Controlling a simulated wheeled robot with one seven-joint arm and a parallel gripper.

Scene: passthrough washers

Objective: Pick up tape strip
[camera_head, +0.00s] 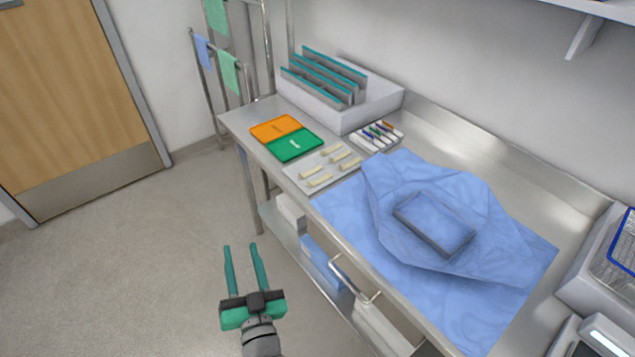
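Several short cream tape strips lie apart on a pale flat tray (294,172) at the table's front edge. One tape strip (319,182) is nearest the edge, and another tape strip (334,150) is farther back. My gripper (243,247) is low in the picture, left of the table and out over the floor side. Its two green fingers are spread wide with nothing between them. It is well apart from the strips.
A blue wrap (500,290) with a grey frame (405,217) covers the table's middle. Orange (276,129) and green (293,146) cards, a marker rack (365,143) and a white file holder (375,106) stand near the strips. Floor at left is clear.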

